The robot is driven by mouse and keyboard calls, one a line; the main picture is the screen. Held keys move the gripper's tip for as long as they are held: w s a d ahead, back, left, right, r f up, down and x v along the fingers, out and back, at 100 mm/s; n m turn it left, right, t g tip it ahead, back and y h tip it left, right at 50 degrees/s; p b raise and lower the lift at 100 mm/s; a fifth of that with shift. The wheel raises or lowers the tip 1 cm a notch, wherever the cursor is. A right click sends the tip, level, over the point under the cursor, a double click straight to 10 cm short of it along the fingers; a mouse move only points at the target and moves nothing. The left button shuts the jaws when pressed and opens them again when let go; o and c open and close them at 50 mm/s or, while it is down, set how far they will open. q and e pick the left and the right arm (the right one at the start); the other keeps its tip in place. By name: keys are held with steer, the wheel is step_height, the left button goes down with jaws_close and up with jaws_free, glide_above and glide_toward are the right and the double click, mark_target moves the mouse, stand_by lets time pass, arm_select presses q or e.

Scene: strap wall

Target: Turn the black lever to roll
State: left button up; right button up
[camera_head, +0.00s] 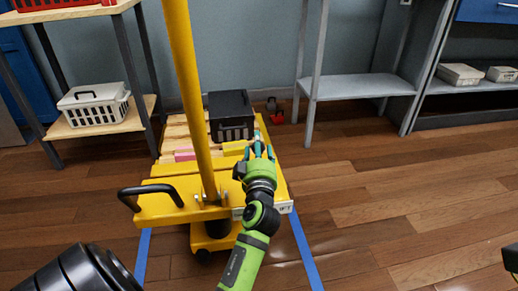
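A curved black bar (150,191) stands at the left end of the yellow cart (160,210); I cannot tell whether it is the black lever. A white label plate (285,208) with small, hard-to-read print sits on the cart's front edge, partly behind my green arm. No other lever shows, and my arm hides part of that edge. My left gripper (258,150) is above the cart deck, right of the yellow post, with its teal fingers apart and nothing seen between them. It is well right of the curved bar.
The tall yellow post (187,80) rises from the cart. A black crate (231,117) sits on the wooden slats behind it. A shelf with a white basket (95,104) stands left, grey shelving (360,87) right. Blue tape (306,250) marks the floor, which is clear at right.

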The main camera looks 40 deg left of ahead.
arm_select(q)
steer(key=shift+r, duration=0.1)
step_height(320, 180, up, 10)
steer(key=shift+f, duration=0.1)
stand_by(0.5)
stand_by(0.4)
